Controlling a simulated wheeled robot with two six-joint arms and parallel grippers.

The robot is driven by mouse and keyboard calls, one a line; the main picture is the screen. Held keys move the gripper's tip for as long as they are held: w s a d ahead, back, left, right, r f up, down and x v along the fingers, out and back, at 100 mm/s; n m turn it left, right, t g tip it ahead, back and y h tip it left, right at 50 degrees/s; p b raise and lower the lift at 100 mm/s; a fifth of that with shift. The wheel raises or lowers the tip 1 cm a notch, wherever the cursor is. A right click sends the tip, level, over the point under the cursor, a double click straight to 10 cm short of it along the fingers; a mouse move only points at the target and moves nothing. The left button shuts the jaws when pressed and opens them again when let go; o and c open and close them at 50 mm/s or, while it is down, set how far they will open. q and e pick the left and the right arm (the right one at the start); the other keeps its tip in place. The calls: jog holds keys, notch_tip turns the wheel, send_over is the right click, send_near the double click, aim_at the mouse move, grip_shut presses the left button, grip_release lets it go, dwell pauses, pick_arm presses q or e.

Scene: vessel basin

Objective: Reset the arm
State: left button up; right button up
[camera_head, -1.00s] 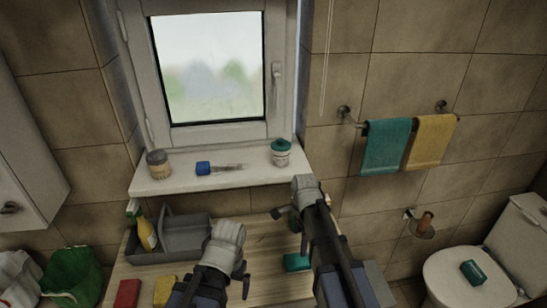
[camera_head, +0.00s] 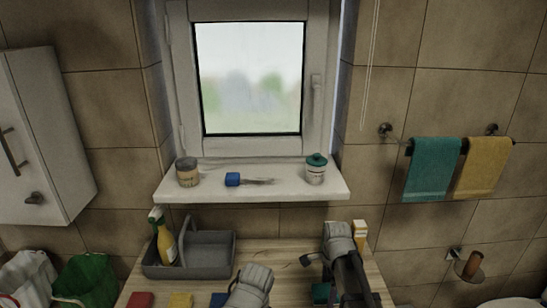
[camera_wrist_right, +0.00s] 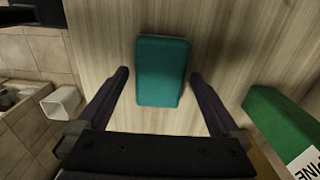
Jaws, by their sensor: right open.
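My right gripper (camera_head: 318,262) is over the wooden counter at the lower middle of the head view. In the right wrist view its fingers (camera_wrist_right: 160,74) are apart, with a teal block (camera_wrist_right: 163,70) lying on the wood between or below them. I cannot tell whether they touch it. The block also shows partly behind my right arm in the head view (camera_head: 320,293). My left gripper (camera_head: 250,280) is at the bottom edge of the head view, left of the right one. Its fingertips are hidden, so its opening does not show.
A grey caddy (camera_head: 208,262) with a yellow spray bottle (camera_head: 166,243) stands at the counter's left. Red (camera_head: 140,300) and yellow (camera_head: 180,300) blocks lie in front. A jar (camera_head: 187,172), blue brush (camera_head: 233,180) and teal-lidded tub (camera_head: 316,170) stand on the windowsill (camera_head: 290,188).

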jog(key=shift+f+b, duration=0.3)
jog(key=shift+f, duration=0.35)
pick_arm(q)
jog(key=shift+f, duration=0.65)
jog(key=shift+r, duration=0.2)
pick_arm(e)
jog(key=shift+r, duration=0.2)
notch_tip(320, 180, up, 12)
jog(key=p, duration=1.3)
notch_tip(320, 180, down, 13)
jog(key=b, duration=1.3)
jog(key=shift+b, duration=0.35)
pick_arm(q)
notch_tip(320, 180, up, 10)
jog(key=p, duration=1)
jog(key=shift+f+p, duration=0.2)
jog(key=shift+p, duration=0.15)
pick_arm(e)
notch_tip(320, 180, up, 11)
jog(key=shift+f, duration=0.2)
